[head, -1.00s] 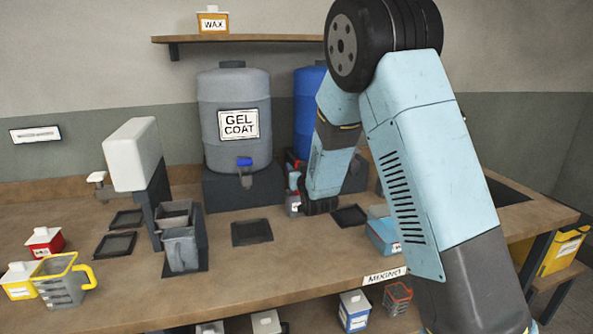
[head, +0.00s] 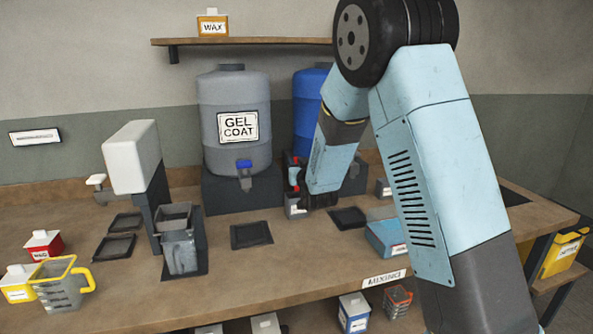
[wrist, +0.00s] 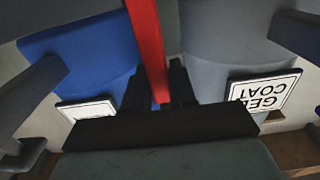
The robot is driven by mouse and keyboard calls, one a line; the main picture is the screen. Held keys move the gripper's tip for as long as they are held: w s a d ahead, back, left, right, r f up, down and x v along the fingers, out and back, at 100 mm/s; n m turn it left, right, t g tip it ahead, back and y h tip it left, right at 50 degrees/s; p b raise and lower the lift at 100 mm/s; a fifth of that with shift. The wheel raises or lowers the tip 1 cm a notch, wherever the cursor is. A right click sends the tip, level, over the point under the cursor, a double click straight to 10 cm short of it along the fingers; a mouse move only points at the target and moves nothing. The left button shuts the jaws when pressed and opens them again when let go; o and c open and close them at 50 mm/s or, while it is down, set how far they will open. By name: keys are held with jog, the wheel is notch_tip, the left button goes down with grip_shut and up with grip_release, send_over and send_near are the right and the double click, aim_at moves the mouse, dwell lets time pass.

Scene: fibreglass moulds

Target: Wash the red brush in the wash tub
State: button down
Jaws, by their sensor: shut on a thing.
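My gripper (wrist: 158,92) is shut on the red brush (wrist: 150,45). In the wrist view its red handle stands between the two dark fingers and runs off the top edge, so the brush's ends are hidden. I cannot pick out a wash tub in either view.
The grey gel coat drum (head: 235,100) stands left of my forearm. A small grey container (head: 296,208) is close beside my arm's end. A dark mat (head: 251,234) and a blue box (head: 388,238) lie nearby. The bench's front middle is clear.

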jog(key=shift+r, duration=4.4)
